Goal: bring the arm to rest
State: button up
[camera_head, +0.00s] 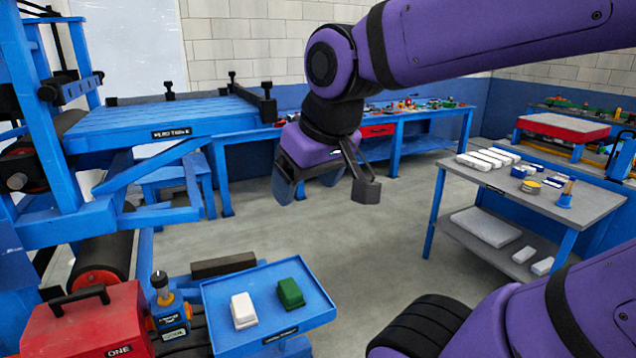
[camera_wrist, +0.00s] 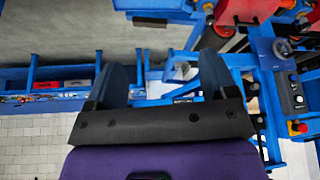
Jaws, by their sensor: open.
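My purple arm reaches across the top of the head view and bends down to my gripper (camera_head: 322,185). The gripper hangs in free air above the floor, between the blue press on the left and the grey table on the right. In the wrist view my gripper (camera_wrist: 160,85) shows its two dark fingers spread apart, with nothing between them. It touches nothing that I can see.
A blue tray (camera_head: 318,309) holds a white block (camera_head: 243,310) and a green block (camera_head: 290,292). A red box (camera_head: 85,325) stands beside it. A blue press (camera_head: 130,117) is at left. A grey table (camera_head: 590,203) with several items stands at right. The middle floor is clear.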

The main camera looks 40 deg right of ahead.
jog(key=shift+s+a+r, duration=0.15)
jog(key=shift+s, duration=0.6)
jog(key=shift+s+a+r, duration=0.1)
jog(key=shift+s+r, duration=0.05)
jog(key=shift+s, duration=0.55)
